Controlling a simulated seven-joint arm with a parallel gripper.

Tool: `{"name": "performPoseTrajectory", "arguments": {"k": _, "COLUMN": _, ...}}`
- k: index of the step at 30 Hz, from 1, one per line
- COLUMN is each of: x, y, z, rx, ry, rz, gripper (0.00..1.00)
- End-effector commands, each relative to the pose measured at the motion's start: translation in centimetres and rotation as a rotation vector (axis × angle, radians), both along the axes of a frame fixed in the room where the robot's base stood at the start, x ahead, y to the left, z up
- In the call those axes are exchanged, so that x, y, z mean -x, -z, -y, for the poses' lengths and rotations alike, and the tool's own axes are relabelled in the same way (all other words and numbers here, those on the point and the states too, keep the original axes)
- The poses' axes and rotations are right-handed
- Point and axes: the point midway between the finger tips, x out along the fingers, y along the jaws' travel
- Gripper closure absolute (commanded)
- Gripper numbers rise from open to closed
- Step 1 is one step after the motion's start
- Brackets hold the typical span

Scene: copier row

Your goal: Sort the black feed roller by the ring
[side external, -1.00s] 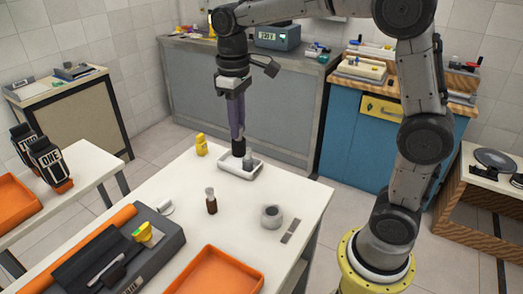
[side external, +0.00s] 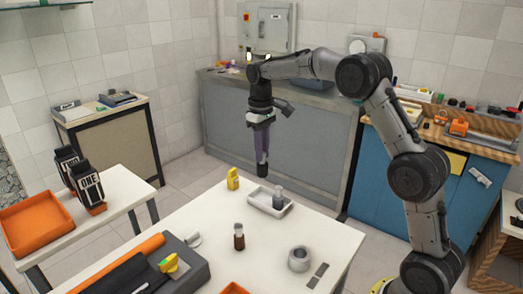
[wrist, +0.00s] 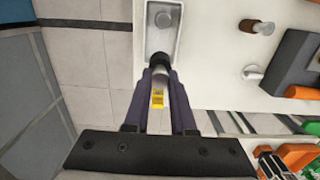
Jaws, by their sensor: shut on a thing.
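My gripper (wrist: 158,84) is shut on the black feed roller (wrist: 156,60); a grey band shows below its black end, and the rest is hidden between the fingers. In the side view, the gripper (side external: 262,160) holds it upright above the far edge of a white tray (side external: 257,207), apart from it. A grey cylinder (side external: 279,191) stands inside the tray. A grey ring (side external: 299,265) lies on the table to the right. A dark brown roller with a pale top (side external: 239,241) stands nearer the camera.
A small yellow object (side external: 232,178) stands left of the tray; it shows between the fingers in the wrist view (wrist: 157,98). A dark grey case (side external: 185,273) lies front left, and dark strips (side external: 319,275) lie right of the ring. The table (side external: 270,238) between them is clear.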

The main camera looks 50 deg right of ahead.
Motion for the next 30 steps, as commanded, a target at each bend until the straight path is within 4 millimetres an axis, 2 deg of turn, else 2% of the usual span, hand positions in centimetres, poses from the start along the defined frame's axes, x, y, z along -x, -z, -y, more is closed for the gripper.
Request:
{"name": "performPoseTrajectory", "arguments": {"k": 8, "x": 0.1, "y": 1.0, "z": 0.0, "rx": -0.001, "ry": -0.001, "rz": -0.002, "gripper": 1.0}}
{"name": "performPoseTrajectory", "arguments": {"k": 30, "x": 0.0, "y": 6.3, "z": 0.0, "rx": 0.0, "ry": -0.001, "rz": 0.0, "gripper": 1.0}}
